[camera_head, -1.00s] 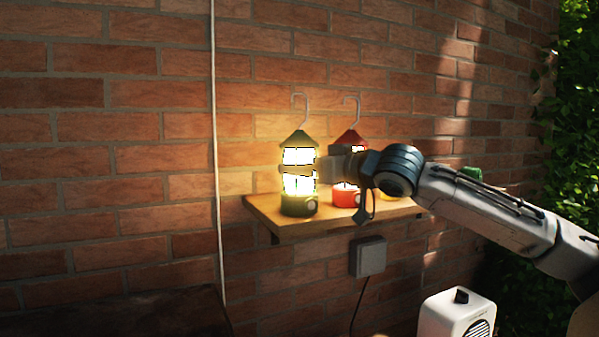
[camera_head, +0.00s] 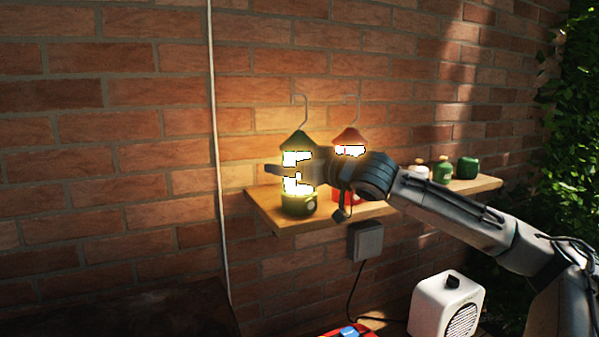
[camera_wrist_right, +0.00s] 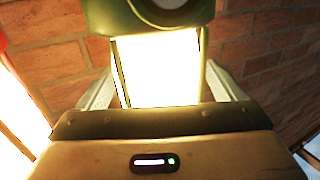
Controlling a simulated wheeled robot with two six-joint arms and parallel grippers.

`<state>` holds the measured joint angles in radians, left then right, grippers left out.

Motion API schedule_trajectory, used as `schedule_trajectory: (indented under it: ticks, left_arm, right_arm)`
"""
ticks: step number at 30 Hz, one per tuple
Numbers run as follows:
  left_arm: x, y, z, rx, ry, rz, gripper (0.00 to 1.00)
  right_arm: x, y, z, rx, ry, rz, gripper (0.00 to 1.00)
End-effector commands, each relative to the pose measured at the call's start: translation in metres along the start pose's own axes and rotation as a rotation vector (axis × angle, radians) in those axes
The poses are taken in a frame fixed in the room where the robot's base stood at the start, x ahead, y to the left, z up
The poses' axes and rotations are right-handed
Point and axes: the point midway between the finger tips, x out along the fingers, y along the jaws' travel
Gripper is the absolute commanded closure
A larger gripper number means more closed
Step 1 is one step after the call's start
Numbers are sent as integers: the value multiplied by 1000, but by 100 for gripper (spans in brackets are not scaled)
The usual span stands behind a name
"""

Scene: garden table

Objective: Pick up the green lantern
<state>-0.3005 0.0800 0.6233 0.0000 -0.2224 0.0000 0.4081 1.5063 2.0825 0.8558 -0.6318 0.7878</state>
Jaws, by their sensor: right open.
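The green lantern (camera_head: 298,203) stands lit and upright on the left end of the wooden shelf (camera_head: 272,219), with a wire hook above its roof. My right gripper (camera_head: 282,172) is at the lantern's glowing middle, coming from the right, with its fingers open. In the right wrist view the lantern (camera_wrist_right: 160,68) fills the space between the two fingers (camera_wrist_right: 160,85), its green base at the top of the picture. I cannot tell whether either finger touches it. My left gripper is not in view.
A lit red lantern (camera_head: 348,136) stands just right of the green one, partly hidden behind my right gripper and wrist. A grey wall box (camera_head: 366,241) and a white speaker-like box (camera_head: 447,303) are below.

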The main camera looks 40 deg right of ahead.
Motion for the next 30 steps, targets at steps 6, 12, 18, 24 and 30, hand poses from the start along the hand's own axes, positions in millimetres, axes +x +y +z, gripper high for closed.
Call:
schedule_trajectory:
  ticks: [6,12,18,24,30]
  left_arm:
    - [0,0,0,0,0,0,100]
    - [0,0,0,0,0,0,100]
    - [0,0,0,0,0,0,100]
    - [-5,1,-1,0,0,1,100]
    - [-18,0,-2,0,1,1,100]
  right_arm:
    - [0,0,0,0,0,0,33]
    - [0,0,0,0,0,0,72]
    - [0,0,-1,-1,1,0,73]
    - [-1,0,-6,0,2,-1,73]
    - [-1,0,-22,2,3,-1,73]
